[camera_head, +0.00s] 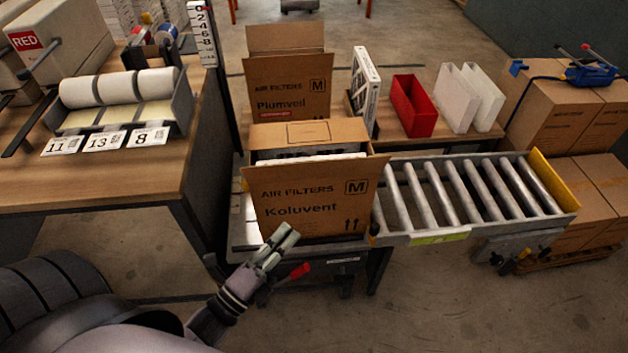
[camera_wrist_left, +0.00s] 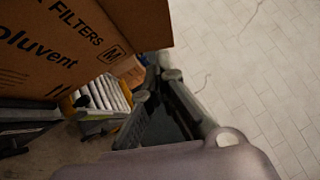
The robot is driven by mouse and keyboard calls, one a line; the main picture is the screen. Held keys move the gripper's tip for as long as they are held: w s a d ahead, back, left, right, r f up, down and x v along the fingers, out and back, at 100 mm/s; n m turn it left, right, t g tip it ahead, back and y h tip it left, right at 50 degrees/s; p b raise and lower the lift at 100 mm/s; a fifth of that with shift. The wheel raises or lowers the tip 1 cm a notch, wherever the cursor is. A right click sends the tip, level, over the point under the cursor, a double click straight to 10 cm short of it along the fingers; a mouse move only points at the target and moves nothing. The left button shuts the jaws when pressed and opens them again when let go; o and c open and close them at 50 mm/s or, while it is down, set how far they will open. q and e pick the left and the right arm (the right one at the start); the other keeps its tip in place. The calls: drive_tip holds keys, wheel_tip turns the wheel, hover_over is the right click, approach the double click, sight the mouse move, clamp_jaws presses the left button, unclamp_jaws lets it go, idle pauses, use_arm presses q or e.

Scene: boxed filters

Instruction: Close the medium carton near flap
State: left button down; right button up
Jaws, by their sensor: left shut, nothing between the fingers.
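The medium carton (camera_head: 308,212) is brown cardboard, printed "AIR FILTERS", "M" and "Koluvent". It stands upright at the left end of the roller conveyor. Its near side flares outward at the top, where the near flap (camera_head: 325,178) stands raised and leans toward me. Behind it the top is partly open, with white contents (camera_head: 308,156) showing; the far flap (camera_head: 308,132) is behind them. My left gripper (camera_head: 285,238) is shut and empty, in front of the carton's lower near face; contact cannot be told. The carton (camera_wrist_left: 75,45) fills the left wrist view's upper left, beside the gripper (camera_wrist_left: 160,75).
A second open carton (camera_head: 288,88), printed "Plumveil", stands behind. The roller conveyor (camera_head: 462,236) runs right. A red bin (camera_head: 413,106) and white boxes (camera_head: 457,98) stand on the back table. A bench (camera_head: 110,188) with rolls is left. Stacked cartons (camera_head: 565,112) stand right. The floor in front is mostly clear.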

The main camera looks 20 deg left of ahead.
use_arm(q)
drive_tip(key=r, duration=0.1)
drive_tip(key=p, duration=0.3)
approach(327, 163)
drive_tip(key=d, duration=0.3)
drive_tip(key=shift+m, duration=0.3)
drive_tip(key=shift+w+a+r+p, duration=0.15)
drive_tip(key=shift+w+a+p, duration=0.1)
drive_tip(key=shift+w, duration=0.55)
drive_tip(key=shift+w+a+r+p, duration=0.1)
drive_tip(key=shift+w+a+r, duration=0.1)
drive_tip(key=shift+w, duration=0.55)
drive_tip(key=shift+w+a+r+p, duration=0.1)
drive_tip(key=shift+w+a+p, duration=0.15)
drive_tip(key=shift+w, duration=0.55)
drive_tip(key=shift+w+a+r+n+p, duration=0.1)
drive_tip(key=shift+w+r+n+p, duration=0.2)
drive_tip(key=shift+p, duration=0.4)
